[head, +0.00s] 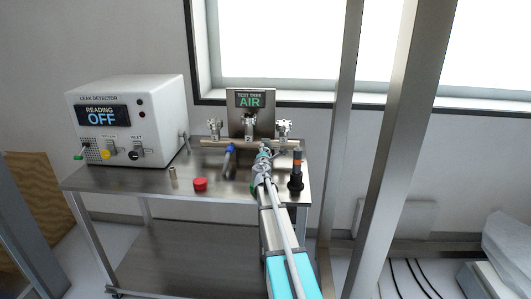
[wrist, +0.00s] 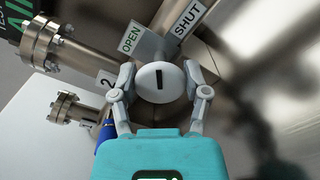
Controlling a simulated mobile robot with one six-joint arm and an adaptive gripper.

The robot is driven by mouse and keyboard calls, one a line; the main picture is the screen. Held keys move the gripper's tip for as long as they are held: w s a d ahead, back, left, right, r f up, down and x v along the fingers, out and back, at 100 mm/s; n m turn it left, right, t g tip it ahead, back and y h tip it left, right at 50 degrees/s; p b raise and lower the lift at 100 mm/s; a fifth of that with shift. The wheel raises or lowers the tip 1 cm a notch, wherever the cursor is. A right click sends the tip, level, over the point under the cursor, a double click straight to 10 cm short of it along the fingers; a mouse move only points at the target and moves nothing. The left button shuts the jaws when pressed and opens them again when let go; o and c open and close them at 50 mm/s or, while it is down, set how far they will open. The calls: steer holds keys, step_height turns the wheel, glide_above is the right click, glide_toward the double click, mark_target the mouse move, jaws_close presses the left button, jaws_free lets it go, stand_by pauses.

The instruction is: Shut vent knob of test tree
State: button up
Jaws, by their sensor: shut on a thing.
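The test tree stands at the back of the steel table, with a sign panel (head: 250,113) reading "TEST TREE AIR" and several metal fittings below it. In the wrist view a round white knob (wrist: 151,83) with a black line sits between the two fingers of my gripper (wrist: 162,78). The fingers are shut on the knob from both sides. Behind it are an OPEN label (wrist: 132,38) and a SHUT label (wrist: 189,19). The black line stands nearly upright in the picture, between the labels' directions.
The white leak detector (head: 150,120), reading OFF, stands on the left of the table. A red cap (head: 200,184), a small metal cylinder (head: 173,177) and a black-and-orange device (head: 296,174) stand on the table. A metal post (head: 345,120) rises on the right.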

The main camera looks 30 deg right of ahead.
steer(key=m, duration=0.7)
steer(key=shift+f, duration=0.1)
stand_by(0.5)
steer(key=o, duration=1.1)
steer(key=shift+o, duration=0.2)
steer(key=shift+n, duration=0.3)
